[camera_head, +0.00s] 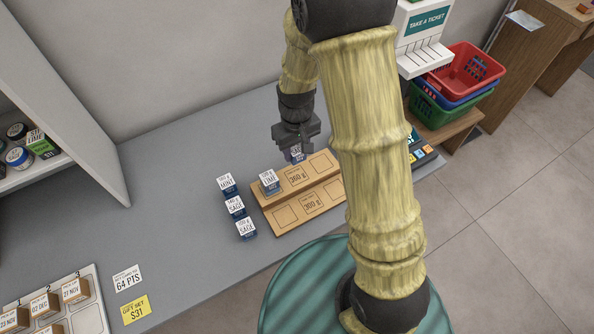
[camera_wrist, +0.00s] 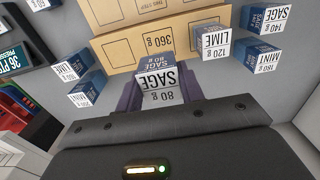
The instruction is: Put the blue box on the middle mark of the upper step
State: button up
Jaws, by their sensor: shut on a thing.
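My gripper (camera_head: 296,147) is shut on a small blue box with a white top marked SAGE 80 g (camera_head: 295,155); the box also shows between the fingers in the wrist view (camera_wrist: 156,78). It is held near the back edge of a wooden two-step stand (camera_head: 262,217); its height above the stand is hard to tell. The upper step has a middle panel marked 360 g (camera_head: 297,176) with nothing on it. A blue LIME box (camera_head: 269,186) stands on the upper step's left end. A square mark shows on its right end. The lower step has a 300 g panel and looks empty.
Several blue boxes, including MINT (camera_head: 227,183) and SAGE (camera_head: 246,229), stand in a row left of the stand. More boxes (camera_wrist: 88,90) show at left in the wrist view. A tray (camera_head: 92,318) and price cards lie front left. My arm hides the stand's right part.

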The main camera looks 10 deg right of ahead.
send_over(296, 176)
notch_tip(296, 176, down, 5)
jog(key=shift+d+f, duration=0.1)
jog(key=shift+f+p, duration=0.5)
jog(key=shift+f, duration=1.5)
jog(key=shift+f, duration=0.2)
jog(key=o, duration=1.1)
jog(key=shift+r, duration=0.1)
notch_tip(296, 176, up, 12)
jog(key=shift+r+b, duration=0.1)
jog(key=shift+b, duration=0.6)
